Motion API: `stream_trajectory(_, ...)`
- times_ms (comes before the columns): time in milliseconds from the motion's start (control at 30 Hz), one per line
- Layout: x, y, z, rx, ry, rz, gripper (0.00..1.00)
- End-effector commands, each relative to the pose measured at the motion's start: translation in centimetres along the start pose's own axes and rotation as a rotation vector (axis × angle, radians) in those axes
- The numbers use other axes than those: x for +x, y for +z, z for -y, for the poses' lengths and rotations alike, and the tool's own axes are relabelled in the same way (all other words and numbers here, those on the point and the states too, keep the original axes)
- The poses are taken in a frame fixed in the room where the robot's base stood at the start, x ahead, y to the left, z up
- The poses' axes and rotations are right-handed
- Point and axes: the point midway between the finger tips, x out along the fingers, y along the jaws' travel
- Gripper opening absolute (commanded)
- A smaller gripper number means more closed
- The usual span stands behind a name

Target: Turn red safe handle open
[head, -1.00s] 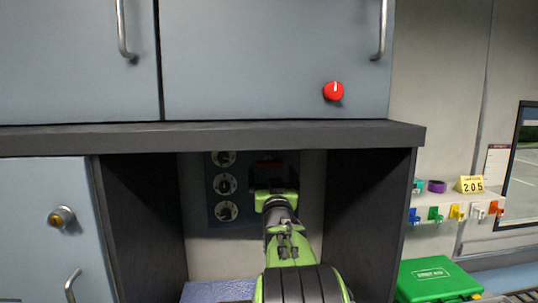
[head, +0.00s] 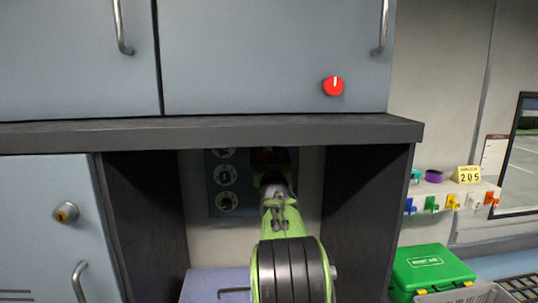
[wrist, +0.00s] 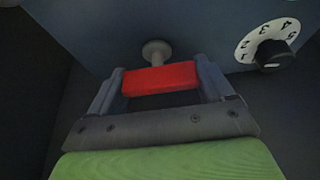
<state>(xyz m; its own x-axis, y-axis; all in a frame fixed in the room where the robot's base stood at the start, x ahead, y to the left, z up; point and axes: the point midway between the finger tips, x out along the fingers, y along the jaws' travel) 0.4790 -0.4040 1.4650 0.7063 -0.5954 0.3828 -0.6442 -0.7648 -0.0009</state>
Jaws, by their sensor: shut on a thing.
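The red safe handle (wrist: 160,79) sits in the wrist view on a grey round stem that joins the dark blue safe front (wrist: 100,30). It lies level, crosswise between the two fingers. My gripper (wrist: 160,84) is shut on the red handle, one finger at each end. Several dials (head: 226,174) stand in a column on the safe front, left of the arm. One white dial with a black knob (wrist: 273,54) shows right of the handle in the wrist view.
Dark side panels (head: 362,205) and a thick shelf edge (head: 250,131) frame the recess closely. Upper cabinets carry a red knob (head: 333,86). A grey cabinet door (head: 45,240) stands left. A green case (head: 432,268) lies at the right. A bent rod (head: 235,290) lies on the recess floor.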

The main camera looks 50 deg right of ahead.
Motion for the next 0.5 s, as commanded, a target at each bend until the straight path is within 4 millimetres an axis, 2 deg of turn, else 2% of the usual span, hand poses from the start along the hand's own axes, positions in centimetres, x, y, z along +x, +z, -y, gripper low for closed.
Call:
stream_trajectory(267,-0.08,0.17,0.03,0.058,0.023,-0.001,0.51)
stream_trajectory(500,-0.16,0.32,0.02,0.211,0.085,-0.004,0.51)
